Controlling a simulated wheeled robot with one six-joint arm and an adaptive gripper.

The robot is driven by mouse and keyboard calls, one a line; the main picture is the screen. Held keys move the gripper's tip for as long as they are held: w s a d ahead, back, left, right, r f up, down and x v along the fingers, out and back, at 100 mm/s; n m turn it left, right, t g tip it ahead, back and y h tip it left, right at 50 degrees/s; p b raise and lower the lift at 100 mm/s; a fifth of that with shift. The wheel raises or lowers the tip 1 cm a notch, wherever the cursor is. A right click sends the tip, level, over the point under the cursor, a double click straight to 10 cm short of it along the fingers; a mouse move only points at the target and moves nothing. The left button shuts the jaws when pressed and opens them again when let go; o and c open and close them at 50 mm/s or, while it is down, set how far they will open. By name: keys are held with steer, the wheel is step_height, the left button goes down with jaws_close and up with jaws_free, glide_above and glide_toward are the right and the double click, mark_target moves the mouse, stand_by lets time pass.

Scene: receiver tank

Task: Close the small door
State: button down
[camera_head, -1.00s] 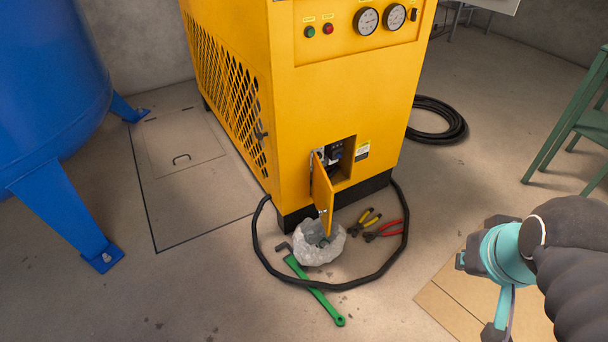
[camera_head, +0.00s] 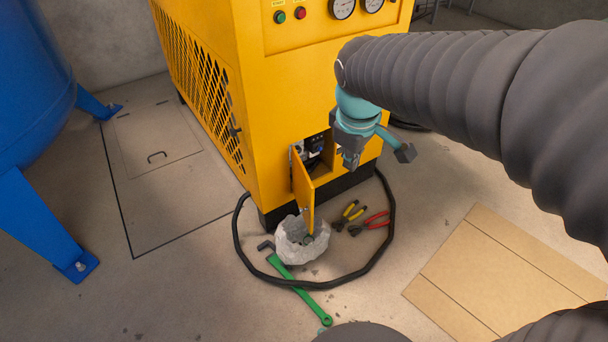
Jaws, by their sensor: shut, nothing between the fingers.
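The small yellow door (camera_head: 302,189) stands open at the bottom front of the yellow machine (camera_head: 275,95). It is hinged on the left side of a square opening (camera_head: 318,153) that shows dark devices inside. A pale grey stone-like lump (camera_head: 293,243) sits on the floor under the door's outer end, close to or touching it; I cannot tell which. My gripper (camera_head: 351,161) hangs to the right of the opening, pointing down, in front of the machine's face. It is shut and empty, and apart from the door in the picture.
A green wrench (camera_head: 300,290), yellow-handled pliers (camera_head: 347,212) and red-handled pliers (camera_head: 369,224) lie on the floor by the lump. A black cable (camera_head: 352,277) loops around them. A blue tank (camera_head: 30,90) stands left; flat cardboard (camera_head: 475,270) lies right.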

steer(key=w+a+f+n+g+h+b, duration=0.2)
steer(key=w+a+f+n, duration=1)
steer(key=a+f, duration=0.4)
steer(key=w+d+f, duration=0.2)
steer(key=d+f, duration=0.4)
steer(key=f, duration=0.3)
steer(key=shift+w+d+f+b, duration=0.3)
steer(key=shift+f+b, duration=0.05)
steer(key=shift+b, duration=0.05)
